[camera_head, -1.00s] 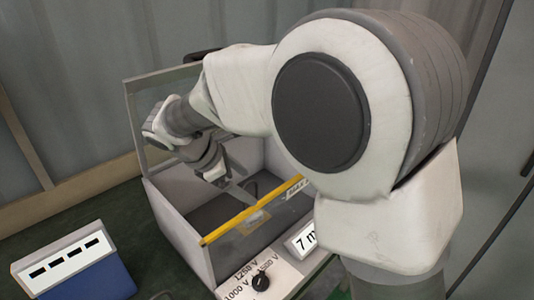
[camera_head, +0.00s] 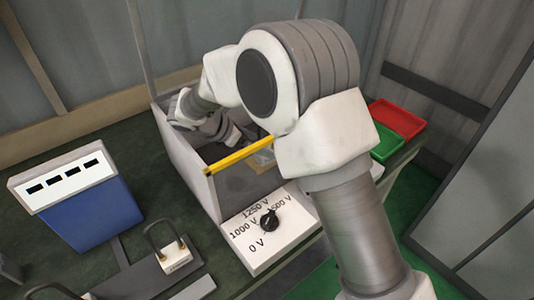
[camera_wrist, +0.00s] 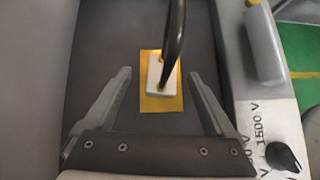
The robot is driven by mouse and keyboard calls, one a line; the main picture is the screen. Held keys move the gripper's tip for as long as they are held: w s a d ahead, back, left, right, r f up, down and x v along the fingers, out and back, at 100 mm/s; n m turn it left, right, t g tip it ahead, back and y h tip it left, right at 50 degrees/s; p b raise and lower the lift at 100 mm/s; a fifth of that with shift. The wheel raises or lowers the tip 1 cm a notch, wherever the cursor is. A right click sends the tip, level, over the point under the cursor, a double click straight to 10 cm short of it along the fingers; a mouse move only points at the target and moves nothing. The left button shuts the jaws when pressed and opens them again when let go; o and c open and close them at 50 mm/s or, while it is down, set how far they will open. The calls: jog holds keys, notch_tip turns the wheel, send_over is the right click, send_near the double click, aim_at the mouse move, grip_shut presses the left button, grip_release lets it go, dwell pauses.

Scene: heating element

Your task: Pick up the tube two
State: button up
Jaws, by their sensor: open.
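A dark looped tube on a white block (camera_wrist: 163,75) stands on a yellow square (camera_wrist: 160,102) on the box floor in the wrist view. I cannot read a number on it. My gripper (camera_wrist: 159,74) is open, with one finger on each side of the block and gaps between. In the head view, my gripper (camera_head: 228,134) is down inside the open box (camera_head: 189,178), partly hidden by the box front and my arm. Another looped tube on a white block (camera_head: 177,257) stands outside the box, at the lower left.
A panel with a voltage knob (camera_head: 268,219) adjoins the box front, below a yellow bar (camera_head: 240,155). A blue and white slotted holder (camera_head: 82,195) stands at the left. Red (camera_head: 397,119) and green (camera_head: 385,142) trays lie at the right. The box walls are close around my gripper.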

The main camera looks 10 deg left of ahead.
jog(key=shift+s+b+x, duration=0.1)
jog(key=shift+b+x, duration=0.2)
jog(key=shift+x, duration=1.05)
jog(key=shift+s+b+x, duration=0.15)
jog(key=shift+b+x, duration=0.15)
jog(key=shift+x, duration=1.1)
jog(key=shift+d, duration=0.1)
grip_shut()
